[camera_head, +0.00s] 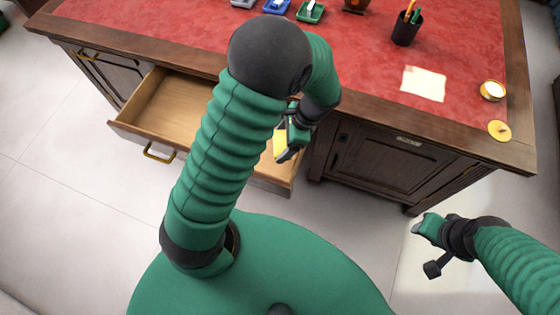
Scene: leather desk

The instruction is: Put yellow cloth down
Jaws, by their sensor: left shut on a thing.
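The yellow cloth (280,145) shows as a small yellow patch at my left gripper (284,153). The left gripper is shut on it and points down over the right end of the open drawer (172,108). Much of the cloth and the fingers is hidden by the gripper and arm, and I cannot tell whether the cloth touches the drawer. My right gripper (418,228) is at the lower right, over the floor in front of the desk, away from the cloth. Its finger opening cannot be made out.
The desk (345,75) has a red leather top. On it are small coloured trays (311,11), a black pen cup (406,28), a pale paper sheet (424,84), a round tin (492,90) and a yellow disc (499,130). The cabinet door (390,165) is closed.

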